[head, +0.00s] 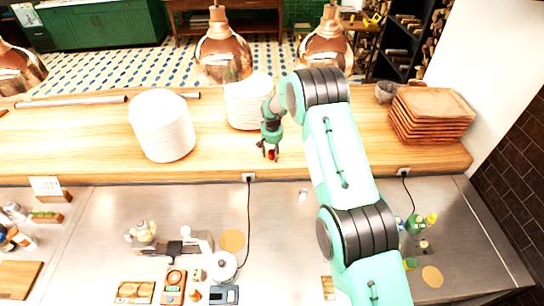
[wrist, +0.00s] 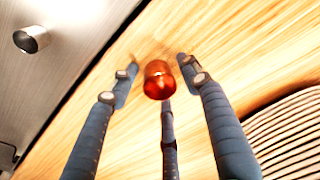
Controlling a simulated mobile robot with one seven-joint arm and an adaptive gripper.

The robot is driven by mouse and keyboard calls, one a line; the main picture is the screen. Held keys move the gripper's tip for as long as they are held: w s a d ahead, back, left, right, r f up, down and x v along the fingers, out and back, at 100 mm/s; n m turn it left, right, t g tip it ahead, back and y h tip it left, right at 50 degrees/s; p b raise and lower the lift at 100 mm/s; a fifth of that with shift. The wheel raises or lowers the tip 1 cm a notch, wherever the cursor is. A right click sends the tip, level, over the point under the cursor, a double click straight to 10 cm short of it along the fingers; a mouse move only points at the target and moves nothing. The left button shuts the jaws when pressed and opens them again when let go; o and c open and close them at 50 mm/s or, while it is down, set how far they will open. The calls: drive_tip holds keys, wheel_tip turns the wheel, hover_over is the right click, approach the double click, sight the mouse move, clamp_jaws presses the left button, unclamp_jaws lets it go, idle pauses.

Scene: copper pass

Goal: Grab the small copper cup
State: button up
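The small copper cup (wrist: 158,82) shows shiny and reddish in the middle of the wrist view. It is on the wooden shelf (head: 350,150), near its front edge. My gripper (wrist: 160,72) has three blue-grey fingers spread around the cup, with gaps to the cup at the left and right fingertips. The third finger comes up from below in the picture and overlaps the cup's lower edge; I cannot tell whether it touches. In the head view my gripper (head: 269,152) points down at the shelf, and the cup is a small red patch there, partly hidden by the fingers.
White plate stacks (head: 163,130) (head: 245,105) stand left of and behind my gripper. Stacked wooden trays (head: 432,112) are at the right. Copper lamps (head: 222,55) hang above the shelf. A small metal cylinder (wrist: 31,40) is on the lower steel counter.

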drive_tip(key=c, duration=0.7)
drive_tip(key=shift+c, duration=0.2)
drive_tip(key=shift+r, duration=0.2)
drive_tip(key=shift+r, duration=0.5)
drive_tip(key=shift+r+b, duration=0.55)
drive_tip(key=shift+r, duration=0.4)
drive_tip(key=s+d+r+b, duration=0.1)
drive_tip(key=s+d+b, duration=0.1)
drive_tip(key=s, duration=1.3)
drive_tip(key=shift+s+d+r+b, duration=0.35)
drive_tip(key=shift+d, duration=0.05)
